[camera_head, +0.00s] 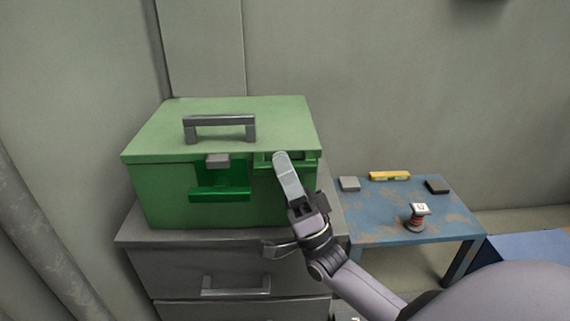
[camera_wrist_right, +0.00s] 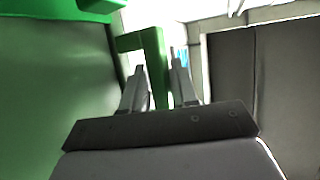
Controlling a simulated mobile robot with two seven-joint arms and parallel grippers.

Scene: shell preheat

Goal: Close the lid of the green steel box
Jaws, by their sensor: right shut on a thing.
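The green steel box (camera_head: 165,196) stands on a grey drawer cabinet at left. Its green lid (camera_head: 160,130) lies flat over the top, with a grey handle (camera_head: 219,121); I cannot tell whether it is fully seated. A grey latch piece (camera_head: 217,160) sits at the lid's front edge above a bright green front piece (camera_head: 220,193). My right gripper (camera_head: 285,168) is at the box's front right, just under the lid edge. In the right wrist view its fingers (camera_wrist_right: 158,88) are shut on a green bracket (camera_wrist_right: 154,55) on the box. My left gripper is not in view.
The grey drawer cabinet (camera_head: 180,262) is under the box. A worn blue table (camera_head: 385,220) at right holds a yellow level-like bar (camera_head: 389,176), a grey block (camera_head: 349,184), a dark block (camera_head: 437,186) and a red spool-like item (camera_head: 416,221). The wall is close behind.

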